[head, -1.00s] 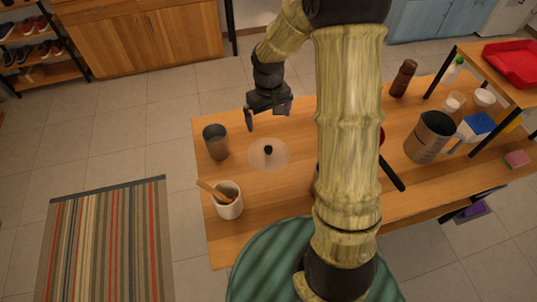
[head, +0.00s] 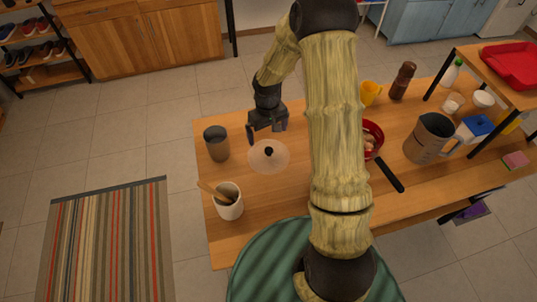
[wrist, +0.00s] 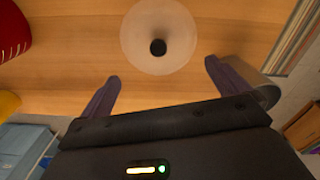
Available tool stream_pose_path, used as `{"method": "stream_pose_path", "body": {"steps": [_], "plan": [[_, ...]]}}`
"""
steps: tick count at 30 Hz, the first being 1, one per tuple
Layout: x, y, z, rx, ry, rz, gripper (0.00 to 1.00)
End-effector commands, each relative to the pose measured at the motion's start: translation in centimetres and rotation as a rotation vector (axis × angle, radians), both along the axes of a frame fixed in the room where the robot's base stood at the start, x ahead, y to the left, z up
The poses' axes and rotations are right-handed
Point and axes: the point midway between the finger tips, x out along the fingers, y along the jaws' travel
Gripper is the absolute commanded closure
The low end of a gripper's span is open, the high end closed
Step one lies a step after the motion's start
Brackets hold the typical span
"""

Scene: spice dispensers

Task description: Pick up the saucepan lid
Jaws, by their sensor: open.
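The saucepan lid (head: 268,163) is a round, translucent disc with a black knob at its centre. It lies on the wooden table, between the grey metal cup and my arm. In the wrist view the lid (wrist: 158,20) is at the top, with its black knob (wrist: 158,47) ahead of the fingers and about midway between them. My gripper (head: 267,137) is just behind the lid in the head view, above the table. It also shows in the wrist view (wrist: 160,85), with its two fingers wide apart and nothing between them.
A grey metal cup (head: 216,142) stands left of the lid. A white crock (head: 229,207) with wooden utensils is in front. A red pan (head: 373,132), yellow cup (head: 371,93), brown mill (head: 403,80) and metal pitcher (head: 430,135) stand to the right.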

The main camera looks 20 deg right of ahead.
Motion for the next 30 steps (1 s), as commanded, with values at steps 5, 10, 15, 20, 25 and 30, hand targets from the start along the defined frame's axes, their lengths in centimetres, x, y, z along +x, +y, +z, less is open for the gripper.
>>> {"method": "stream_pose_path", "body": {"steps": [5,10,15,20,25,30], "plan": [[-0.1,0.1,-3.0,0.0,0.005,0.002,0.0],[0.0,0.0,-4.8,0.0,0.001,-0.001,0.0],[0.0,0.0,-5.1,0.0,-0.001,0.0,0.0],[0.0,0.0,-5.1,0.0,0.0,0.0,0.0],[-0.1,-0.1,-5.8,-0.001,0.003,0.001,0.0],[-0.3,-0.2,-7.7,0.0,0.004,0.001,0.0]]}}
